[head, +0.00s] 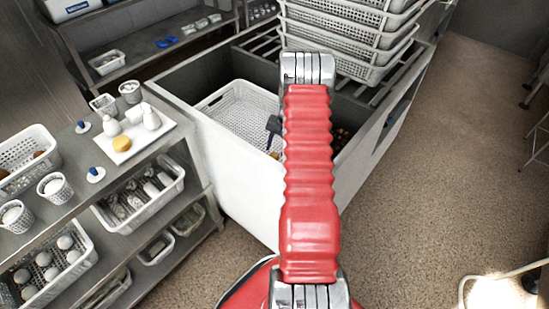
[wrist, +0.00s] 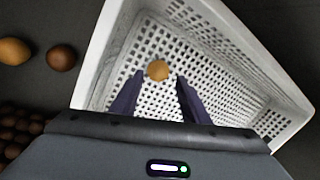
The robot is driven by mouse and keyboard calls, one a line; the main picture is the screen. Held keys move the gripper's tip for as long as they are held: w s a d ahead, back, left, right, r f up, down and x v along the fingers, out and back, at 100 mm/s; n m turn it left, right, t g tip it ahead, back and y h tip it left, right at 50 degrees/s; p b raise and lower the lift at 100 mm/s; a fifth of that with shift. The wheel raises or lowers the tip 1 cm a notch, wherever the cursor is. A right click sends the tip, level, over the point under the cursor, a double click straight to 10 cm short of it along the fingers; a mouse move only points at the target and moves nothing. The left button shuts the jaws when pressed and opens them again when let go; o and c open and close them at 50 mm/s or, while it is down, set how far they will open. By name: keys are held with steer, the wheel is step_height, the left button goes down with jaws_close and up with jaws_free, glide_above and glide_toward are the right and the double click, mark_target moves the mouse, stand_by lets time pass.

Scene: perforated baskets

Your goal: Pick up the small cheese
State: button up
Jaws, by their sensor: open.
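A small round yellow-tan piece, which looks like the small cheese (wrist: 157,70), lies on the floor of a white perforated basket (wrist: 225,75) in the wrist view. My gripper (wrist: 160,84) is open, its two dark fingers pointing into the basket. The cheese shows between and just beyond the fingertips, and neither finger appears to touch it. In the head view my gripper (head: 273,128) is a dark shape over the white basket (head: 228,106), partly hidden by my red arm. A bit of yellow (head: 275,155) shows below it.
The basket's walls rise around the fingers. Two brown round items (wrist: 61,58) and a dark heap (wrist: 20,128) lie outside it at left. Stacked white baskets (head: 350,30) stand behind. Shelves at left hold a board (head: 150,140) with a yellow piece and white bottles.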

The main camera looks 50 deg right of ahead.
mark_target(275, 155)
steer(key=shift+x, duration=2.55)
steer(key=shift+s, duration=0.2)
steer(key=shift+c, duration=0.7)
steer(key=c, duration=0.7)
steer(key=shift+r, duration=0.1)
steer(key=v, duration=0.3)
steer(key=w+v, duration=0.1)
steer(key=v, duration=0.2)
steer(key=w+a+v, duration=0.1)
steer(key=v, duration=0.2)
steer(key=shift+s+r, duration=0.1)
steer(key=shift+r, duration=0.45)
